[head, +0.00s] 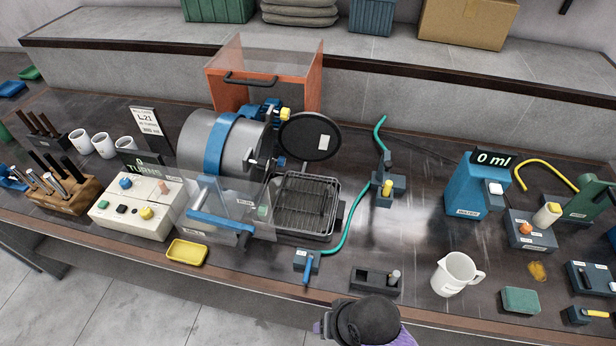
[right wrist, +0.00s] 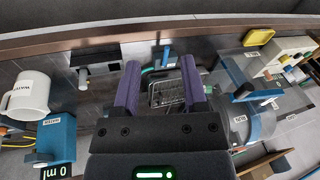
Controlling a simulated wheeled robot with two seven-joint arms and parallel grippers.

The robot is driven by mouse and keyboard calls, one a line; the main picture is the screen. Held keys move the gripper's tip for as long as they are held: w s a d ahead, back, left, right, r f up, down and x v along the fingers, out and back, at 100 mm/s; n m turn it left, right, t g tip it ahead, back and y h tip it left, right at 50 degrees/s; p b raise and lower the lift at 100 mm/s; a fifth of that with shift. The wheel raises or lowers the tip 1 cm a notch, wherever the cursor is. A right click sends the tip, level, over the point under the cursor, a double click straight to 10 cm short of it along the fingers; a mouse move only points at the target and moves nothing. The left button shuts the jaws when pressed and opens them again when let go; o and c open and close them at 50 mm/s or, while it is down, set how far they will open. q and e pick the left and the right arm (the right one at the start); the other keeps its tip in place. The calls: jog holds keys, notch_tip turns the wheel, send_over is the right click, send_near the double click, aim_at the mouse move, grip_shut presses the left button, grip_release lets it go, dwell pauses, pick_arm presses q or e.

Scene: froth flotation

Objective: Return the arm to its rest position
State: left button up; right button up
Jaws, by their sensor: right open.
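My right gripper (right wrist: 160,80) shows its two purple fingers spread apart in the right wrist view, with nothing between them. Beyond the gap, at a distance, is the wire-rack tray (right wrist: 167,93). In the head view my dark right wrist shows at the bottom edge, in front of the bench's front edge, and its fingers are mostly hidden. It is below the black holder (head: 366,283) and left of the white jug (head: 456,274). My left gripper is in neither view.
The bench holds a grey drum (head: 190,150) with a blue band, a clear guard, a control box (head: 110,218), a yellow tray (head: 187,252), a blue water dispenser (head: 470,190) reading 0 ml and a green block (head: 520,301).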

jog(key=s+d+r+n+t+h, duration=0.2)
jog(key=s+d+r, duration=0.1)
jog(key=d+r, duration=0.55)
jog(key=s+d+f+g+b, duration=0.15)
jog(key=f+b, duration=0.75)
jog(key=f, duration=1.1)
jog(key=s+d+f+g+b, duration=0.1)
jog(key=s+f+b, duration=0.2)
jog(key=f+b, duration=1.15)
pick_arm(q)
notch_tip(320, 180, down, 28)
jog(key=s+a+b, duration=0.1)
jog(key=b, duration=0.3)
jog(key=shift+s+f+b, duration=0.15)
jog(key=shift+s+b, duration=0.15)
jog(key=shift+b, duration=0.1)
pick_arm(e)
jog(key=s+d+f, duration=0.1)
jog(key=s+f, duration=0.3)
jog(key=f, duration=0.3)
jog(key=s+f, duration=0.4)
jog(key=f, duration=0.4)
jog(key=s+d+f+h, duration=0.1)
jog(key=s+f, duration=0.3)
jog(key=f, duration=0.4)
jog(key=shift+s+d+f+n+g, duration=0.15)
jog(key=shift+d+f+n+g, duration=0.15)
jog(key=shift+g, duration=0.15)
